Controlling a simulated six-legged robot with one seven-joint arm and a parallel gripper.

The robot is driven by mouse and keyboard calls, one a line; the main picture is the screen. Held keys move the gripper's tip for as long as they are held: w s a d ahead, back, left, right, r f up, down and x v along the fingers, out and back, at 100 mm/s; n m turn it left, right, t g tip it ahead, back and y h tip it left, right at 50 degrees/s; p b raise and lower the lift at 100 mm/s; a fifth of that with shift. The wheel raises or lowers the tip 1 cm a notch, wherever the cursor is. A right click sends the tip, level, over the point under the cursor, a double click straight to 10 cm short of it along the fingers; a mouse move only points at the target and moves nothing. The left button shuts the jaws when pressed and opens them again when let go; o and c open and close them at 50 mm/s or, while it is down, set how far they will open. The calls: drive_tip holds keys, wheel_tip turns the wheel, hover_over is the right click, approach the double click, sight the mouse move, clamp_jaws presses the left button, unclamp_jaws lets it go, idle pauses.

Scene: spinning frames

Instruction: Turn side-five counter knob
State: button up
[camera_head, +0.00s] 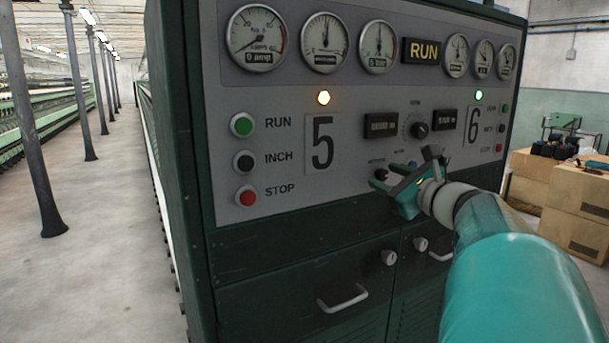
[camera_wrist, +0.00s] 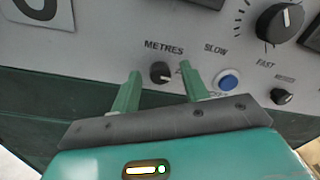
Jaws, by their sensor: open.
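The side-five counter knob is a small black knob (camera_wrist: 161,72) under the word METRES on the grey panel. It also shows as a dark knob (camera_head: 381,174) in the head view, close to my gripper. My gripper (camera_wrist: 160,88) is open, with one green finger to the left of the knob and one to the right. The knob shows between the fingers, and I cannot tell whether they touch it. In the head view my gripper (camera_head: 405,175) is at the lower part of the panel, partly covering its lower controls.
A blue button (camera_wrist: 228,80) sits just right of the right finger. A second small knob (camera_wrist: 282,97) and a large SLOW-FAST knob (camera_wrist: 280,22) are farther right. RUN, INCH and STOP buttons (camera_head: 244,160) are at the left. Cabinet doors with a handle (camera_head: 343,298) lie below.

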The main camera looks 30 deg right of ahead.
clamp_jaws()
drive_tip(key=shift+n, duration=0.3)
drive_tip(key=n, duration=0.4)
drive_tip(key=shift+a, duration=0.1)
drive_tip(key=n, duration=0.9)
drive_tip(key=shift+f+n+y, duration=0.1)
drive_tip(key=shift+n+y, duration=0.2)
drive_tip(key=shift+y, duration=0.1)
drive_tip(key=shift+n+t, duration=0.3)
drive_tip(key=shift+n, duration=1.8)
